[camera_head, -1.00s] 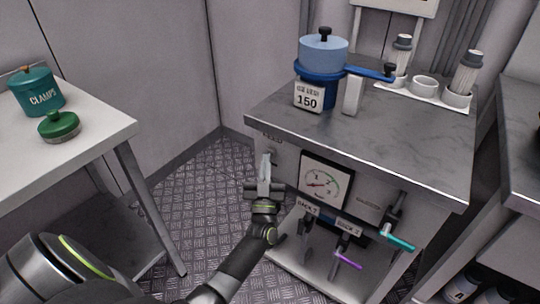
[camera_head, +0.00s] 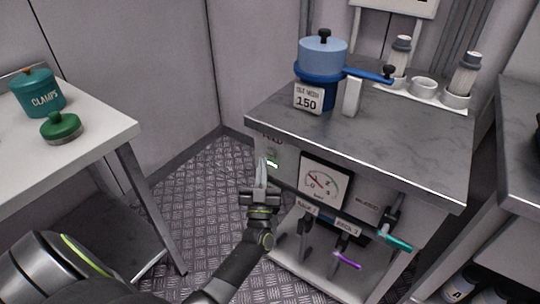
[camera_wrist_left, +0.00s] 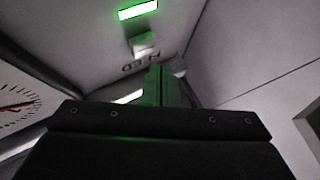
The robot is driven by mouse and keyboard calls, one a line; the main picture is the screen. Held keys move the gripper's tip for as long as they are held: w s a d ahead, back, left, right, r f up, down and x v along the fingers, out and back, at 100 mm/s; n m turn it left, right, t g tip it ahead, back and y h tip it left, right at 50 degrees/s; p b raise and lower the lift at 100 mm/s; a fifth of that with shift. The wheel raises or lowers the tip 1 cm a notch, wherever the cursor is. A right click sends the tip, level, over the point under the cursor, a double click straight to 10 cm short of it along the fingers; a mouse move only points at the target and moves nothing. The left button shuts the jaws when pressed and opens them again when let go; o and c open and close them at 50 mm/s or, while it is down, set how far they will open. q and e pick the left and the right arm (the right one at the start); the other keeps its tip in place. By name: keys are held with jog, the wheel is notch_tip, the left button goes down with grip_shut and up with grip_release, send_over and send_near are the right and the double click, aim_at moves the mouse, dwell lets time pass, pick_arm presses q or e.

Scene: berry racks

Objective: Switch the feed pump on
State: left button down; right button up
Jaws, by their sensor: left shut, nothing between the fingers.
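The feed pump's control is at the upper left of the cabinet front, below a partly readable label. Its lamp (camera_head: 272,163) glows green in the head view, and the lit green bar (camera_wrist_left: 138,10) shows at the top of the left wrist view. A small pale switch (camera_wrist_left: 143,45) sits beside the bar in the wrist view. My left gripper (camera_head: 261,170) is shut and empty, fingers pointing up just below the lamp. In the wrist view its fingers (camera_wrist_left: 162,85) are tinted green and close to the switch; contact cannot be told. My right gripper is not in view.
A gauge (camera_head: 324,184) is right of the gripper. Valves with purple (camera_head: 347,260) and teal (camera_head: 398,243) handles stick out below it. The cabinet top (camera_head: 400,130) bears a blue pot (camera_head: 322,58). A white table (camera_head: 95,125) stands left; floor between is clear.

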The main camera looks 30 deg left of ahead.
pick_arm(q)
jog(key=s+p, duration=0.1)
jog(key=s, duration=0.3)
jog(key=s+p, duration=0.1)
jog(key=s, duration=0.1)
jog(key=shift+a+p, duration=0.25)
jog(key=shift+p, duration=0.05)
